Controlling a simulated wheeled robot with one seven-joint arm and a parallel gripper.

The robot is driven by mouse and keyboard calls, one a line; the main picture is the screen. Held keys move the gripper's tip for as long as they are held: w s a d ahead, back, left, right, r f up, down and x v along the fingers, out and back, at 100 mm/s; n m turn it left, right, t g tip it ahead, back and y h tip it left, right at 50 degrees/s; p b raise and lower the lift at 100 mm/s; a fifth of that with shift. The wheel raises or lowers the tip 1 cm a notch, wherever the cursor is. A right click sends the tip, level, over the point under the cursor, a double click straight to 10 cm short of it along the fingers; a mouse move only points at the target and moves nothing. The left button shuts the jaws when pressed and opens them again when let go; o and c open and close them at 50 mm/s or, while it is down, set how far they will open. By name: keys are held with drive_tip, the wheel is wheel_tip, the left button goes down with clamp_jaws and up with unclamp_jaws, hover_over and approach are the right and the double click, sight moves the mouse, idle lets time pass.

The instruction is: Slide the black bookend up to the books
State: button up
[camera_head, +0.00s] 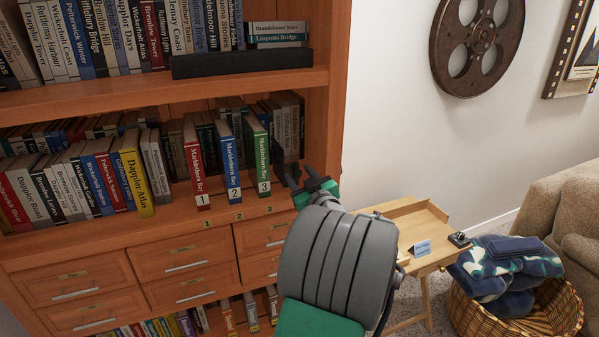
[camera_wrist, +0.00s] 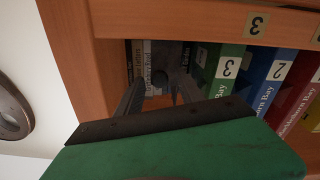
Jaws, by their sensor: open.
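Three numbered books stand upright on the middle shelf: red 1 (camera_head: 197,168), blue 2 (camera_head: 229,162) and green 3 (camera_head: 259,158). Green 3 also shows in the wrist view (camera_wrist: 226,66), which sees the shelf upside down. A dark upright piece, which looks like the black bookend (camera_head: 279,158), stands just right of green 3, partly hidden by my gripper. I cannot tell whether it touches the book. My gripper (camera_head: 300,178) is at the shelf's right end, with its fingers pointing in. In the wrist view, the fingers (camera_wrist: 158,88) are apart, with grey books behind them.
The shelf's right side panel (camera_head: 325,110) stands close beside my gripper. More books (camera_head: 288,118) stand behind, at the back of the shelf. Labels 1, 2 and 3 mark the shelf's front edge. A small wooden table (camera_head: 405,235) and a basket (camera_head: 535,310) are to the right.

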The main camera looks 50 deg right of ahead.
drive_tip(key=shift+w+d, duration=0.1)
drive_tip(key=shift+w, duration=0.05)
clamp_jaws()
idle(0.4)
idle(1.0)
